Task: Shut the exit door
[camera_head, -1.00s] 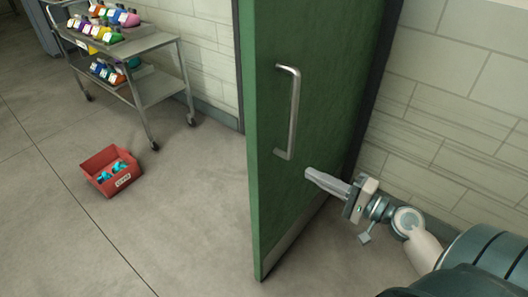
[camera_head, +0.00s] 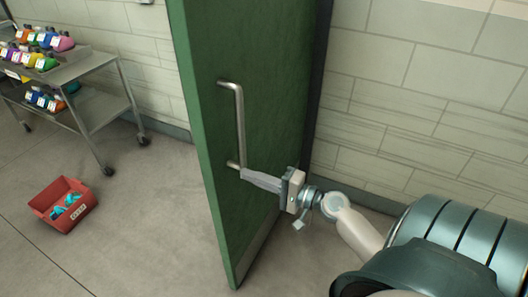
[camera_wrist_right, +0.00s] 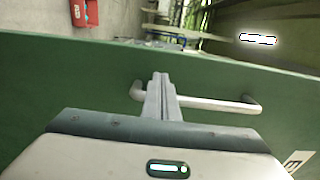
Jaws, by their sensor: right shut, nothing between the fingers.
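The green exit door (camera_head: 245,60) stands open, its free edge toward me and its far side by the block wall. A metal pull handle (camera_head: 239,118) is upright on its face. My right gripper (camera_head: 243,173) is shut with nothing in it, its fingertips at the handle's lower end, close to the door face. In the right wrist view the shut fingers (camera_wrist_right: 160,82) overlap the handle (camera_wrist_right: 215,104); I cannot tell whether they touch it. My left gripper is out of view.
A red bin (camera_head: 63,204) with blue items sits on the floor, left of the door. Floor between bin and door is clear. A pale block wall (camera_head: 420,85) is at the right.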

